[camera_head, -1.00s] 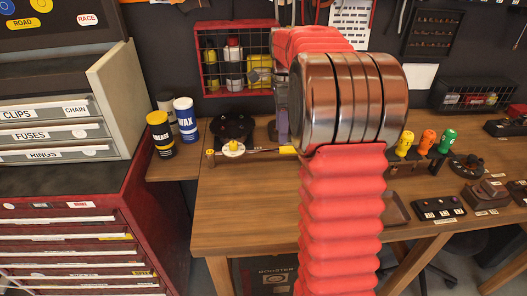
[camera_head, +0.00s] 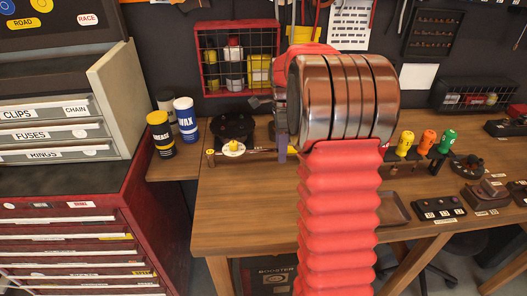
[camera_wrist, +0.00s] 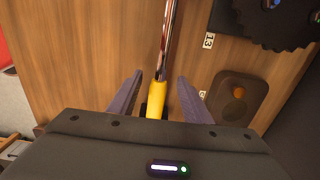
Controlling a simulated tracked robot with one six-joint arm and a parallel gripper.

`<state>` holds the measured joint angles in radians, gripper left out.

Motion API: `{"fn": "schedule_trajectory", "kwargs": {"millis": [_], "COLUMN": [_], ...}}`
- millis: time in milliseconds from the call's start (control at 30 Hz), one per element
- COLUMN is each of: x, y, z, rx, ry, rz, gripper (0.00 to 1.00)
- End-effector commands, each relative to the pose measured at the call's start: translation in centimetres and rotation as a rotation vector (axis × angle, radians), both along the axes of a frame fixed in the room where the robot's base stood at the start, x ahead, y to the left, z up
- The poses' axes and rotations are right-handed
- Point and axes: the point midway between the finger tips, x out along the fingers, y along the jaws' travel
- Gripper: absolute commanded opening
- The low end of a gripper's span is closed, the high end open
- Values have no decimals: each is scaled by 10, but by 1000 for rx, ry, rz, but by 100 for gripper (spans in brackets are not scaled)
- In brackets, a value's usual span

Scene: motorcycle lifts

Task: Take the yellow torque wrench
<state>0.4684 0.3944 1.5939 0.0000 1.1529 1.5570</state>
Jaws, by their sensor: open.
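The torque wrench (camera_head: 262,154) lies across the left part of the wooden workbench, with a metal shaft and a yellow handle. In the wrist view its yellow handle (camera_wrist: 157,101) sits between my two fingers, and the shaft runs up and away from me. My gripper (camera_wrist: 160,80) is open, with a finger on each side of the handle and gaps between. The handle's rear end is hidden behind my gripper body. In the head view my gripper (camera_head: 282,143) is over the wrench's right end, partly hidden by my arm.
Grease and wax cans (camera_head: 186,120) stand at left. A wire basket (camera_head: 238,60) hangs behind. Screwdrivers (camera_head: 428,142) stand at right. The bench front is clear.

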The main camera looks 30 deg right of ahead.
Motion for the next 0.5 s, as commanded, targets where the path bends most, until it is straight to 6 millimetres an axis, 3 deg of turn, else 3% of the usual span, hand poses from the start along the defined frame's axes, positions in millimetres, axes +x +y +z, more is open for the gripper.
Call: {"fn": "schedule_trajectory", "kwargs": {"millis": [200, 500], "x": [0, 0], "y": [0, 0], "z": [-20, -21], "rx": [1, 0], "ry": [2, 0], "rz": [0, 0], "gripper": [45, 45]}}
